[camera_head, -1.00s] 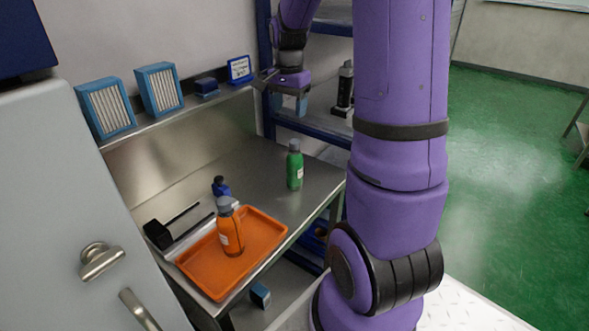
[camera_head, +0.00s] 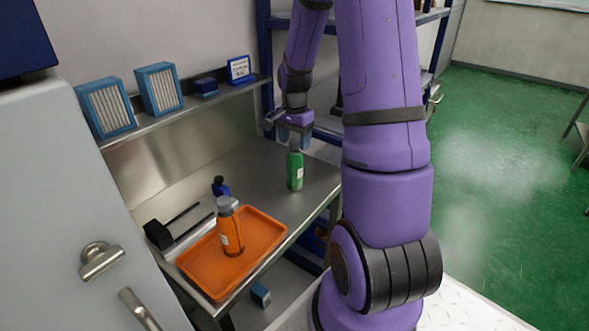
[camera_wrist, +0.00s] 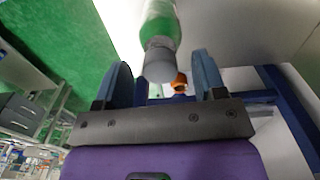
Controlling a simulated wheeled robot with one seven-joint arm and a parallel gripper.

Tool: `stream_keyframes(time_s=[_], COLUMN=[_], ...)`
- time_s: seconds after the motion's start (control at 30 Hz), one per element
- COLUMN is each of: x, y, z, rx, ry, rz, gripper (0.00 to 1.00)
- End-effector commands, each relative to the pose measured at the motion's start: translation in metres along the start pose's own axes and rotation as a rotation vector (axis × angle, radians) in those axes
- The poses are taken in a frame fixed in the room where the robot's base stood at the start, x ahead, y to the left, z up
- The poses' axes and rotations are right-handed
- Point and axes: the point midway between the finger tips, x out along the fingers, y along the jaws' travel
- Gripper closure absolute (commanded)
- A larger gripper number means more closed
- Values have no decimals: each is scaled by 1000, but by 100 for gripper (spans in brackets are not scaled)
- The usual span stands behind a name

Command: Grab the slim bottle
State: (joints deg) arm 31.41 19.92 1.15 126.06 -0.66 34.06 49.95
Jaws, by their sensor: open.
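A slim green bottle (camera_head: 295,170) with a grey cap and a pale label stands upright on the steel bench near its right end. My gripper (camera_head: 294,138) is open and empty, with its fingers pointing down just above the green bottle's cap. In the wrist view the green bottle (camera_wrist: 160,28) lies beyond the gap between my blue fingers (camera_wrist: 163,78), its grey cap facing me. An orange bottle (camera_head: 229,232) with a grey cap stands on an orange tray (camera_head: 265,238). A small blue bottle (camera_head: 220,187) stands behind it, partly hidden.
The steel bench (camera_head: 260,177) is clear around the green bottle. A black tool with rods (camera_head: 159,234) lies left of the tray. A shelf above holds blue-framed filters (camera_head: 105,108) and a small sign (camera_head: 239,69). A blue rack (camera_head: 330,134) stands behind my arm.

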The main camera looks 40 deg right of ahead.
Motion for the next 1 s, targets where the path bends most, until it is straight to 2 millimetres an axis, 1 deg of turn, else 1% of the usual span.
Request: stream_keyframes(time_s=[0.03,0.13,0.37,0.47,0.5,0.57,0.6,0.63,0.67,1.0], x=[6,11,12,12,12,12,12,12,12,10], y=[0,0,0,0,0,0,0,0,0,0], z=[0,1,0,0,0,0,0,0,0,0], rx=[-1,-1,-1,-1,-1,-1,-1,-1,-1,-1], ry=[-1,-1,0,0,0,0,0,0,0,1], rz=[1,0,-1,-1,-1,-1,-1,-1,-1,-2], gripper=[36,36,36,57,66,80,89,96,100,100])
